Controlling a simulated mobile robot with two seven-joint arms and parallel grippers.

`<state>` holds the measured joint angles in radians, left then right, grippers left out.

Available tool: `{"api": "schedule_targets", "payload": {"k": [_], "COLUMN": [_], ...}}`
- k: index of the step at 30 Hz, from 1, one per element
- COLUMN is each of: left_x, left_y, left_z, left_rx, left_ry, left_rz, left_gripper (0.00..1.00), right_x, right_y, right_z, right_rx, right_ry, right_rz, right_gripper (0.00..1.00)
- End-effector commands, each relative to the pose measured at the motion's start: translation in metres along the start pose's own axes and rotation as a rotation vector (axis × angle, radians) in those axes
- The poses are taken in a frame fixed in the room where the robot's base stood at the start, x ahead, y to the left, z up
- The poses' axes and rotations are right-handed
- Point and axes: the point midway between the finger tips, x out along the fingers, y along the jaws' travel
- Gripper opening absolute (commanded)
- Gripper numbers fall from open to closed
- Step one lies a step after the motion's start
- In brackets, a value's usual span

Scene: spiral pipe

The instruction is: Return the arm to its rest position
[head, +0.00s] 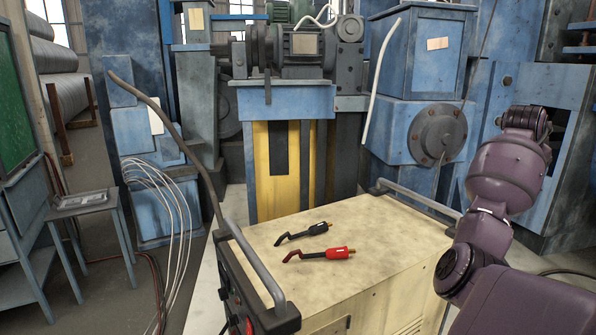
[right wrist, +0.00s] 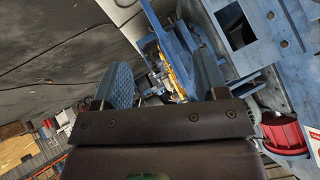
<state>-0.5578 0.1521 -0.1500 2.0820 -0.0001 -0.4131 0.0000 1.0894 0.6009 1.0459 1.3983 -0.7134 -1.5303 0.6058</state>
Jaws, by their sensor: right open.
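My right arm (head: 500,180) rises at the right side of the head view, bent upward beside the cream machine. Its gripper does not show there. In the right wrist view my right gripper (right wrist: 160,66) is open, with its two fingers wide apart and nothing between them. My left arm and left gripper are not in view.
A cream machine (head: 365,250) with grey handles stands in front. A black-handled connector (head: 304,234) and a red-handled one (head: 322,254) lie on its top. Blue machinery (head: 410,70) fills the back. A small grey table (head: 85,203) stands at left.

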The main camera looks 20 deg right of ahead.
Motion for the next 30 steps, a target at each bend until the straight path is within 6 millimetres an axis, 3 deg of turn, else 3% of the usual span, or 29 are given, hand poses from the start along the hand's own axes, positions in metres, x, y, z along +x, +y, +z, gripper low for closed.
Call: {"api": "schedule_targets", "payload": {"k": [7, 14, 23, 30], "left_x": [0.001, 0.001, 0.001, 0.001], "left_y": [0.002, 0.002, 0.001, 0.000], "left_z": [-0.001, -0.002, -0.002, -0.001], "left_rx": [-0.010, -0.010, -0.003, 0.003], "left_ry": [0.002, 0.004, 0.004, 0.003], "left_rz": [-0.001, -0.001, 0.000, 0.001], "left_gripper": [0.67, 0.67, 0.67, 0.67], "right_x": [0.013, 0.022, 0.042, 0.057], "right_y": [0.008, 0.011, 0.042, 0.105], "right_z": [0.009, 0.052, 0.154, 0.258], "right_rx": [-0.310, -0.637, -1.087, -1.420], "right_ry": [0.287, 0.477, 0.601, 0.585], "right_rz": [-0.066, -0.159, -0.331, -0.517], "right_gripper": [0.66, 0.66, 0.66, 0.66]}}
